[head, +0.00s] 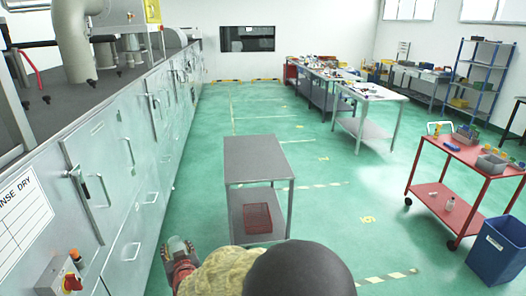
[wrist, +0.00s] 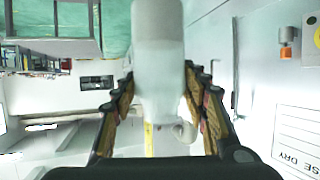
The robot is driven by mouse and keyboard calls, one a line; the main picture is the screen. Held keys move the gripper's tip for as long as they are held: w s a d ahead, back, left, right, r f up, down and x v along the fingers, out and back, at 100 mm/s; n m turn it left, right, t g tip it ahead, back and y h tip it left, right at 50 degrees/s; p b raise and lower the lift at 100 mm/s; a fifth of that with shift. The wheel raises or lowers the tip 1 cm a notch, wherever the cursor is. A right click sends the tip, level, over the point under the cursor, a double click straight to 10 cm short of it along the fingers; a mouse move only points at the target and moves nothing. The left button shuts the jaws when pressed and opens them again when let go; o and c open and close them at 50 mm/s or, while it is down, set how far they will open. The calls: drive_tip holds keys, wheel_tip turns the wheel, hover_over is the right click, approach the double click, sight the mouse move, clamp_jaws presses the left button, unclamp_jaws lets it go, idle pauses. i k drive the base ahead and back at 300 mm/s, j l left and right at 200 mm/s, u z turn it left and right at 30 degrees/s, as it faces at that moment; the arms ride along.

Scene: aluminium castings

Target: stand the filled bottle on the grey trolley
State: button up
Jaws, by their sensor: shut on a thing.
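The grey trolley (head: 265,150) stands on the green floor ahead of me in the head view, its top shelf bare. My gripper (head: 179,248) is low in the head view, left of the trolley and apart from it, partly hidden by my own arm. In the wrist view my gripper (wrist: 160,112) is shut on a pale whitish bottle (wrist: 157,45), with a finger on each side. The bottle's far end runs out of the wrist view, and its contents cannot be made out.
A red basket (head: 257,218) sits on the grey trolley's lower shelf. A long grey cabinet row (head: 120,165) lines the left. A red trolley (head: 463,157) and a blue bin (head: 497,250) stand at the right. The floor between is clear.

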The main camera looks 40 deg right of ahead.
sight(254, 156)
drive_tip(key=i+l+z, duration=0.4)
drive_tip(key=i+l, duration=0.75)
drive_tip(key=l, duration=0.55)
drive_tip(key=i+l+z, duration=0.45)
drive_tip(key=i+l, duration=0.9)
drive_tip(key=i, duration=0.05)
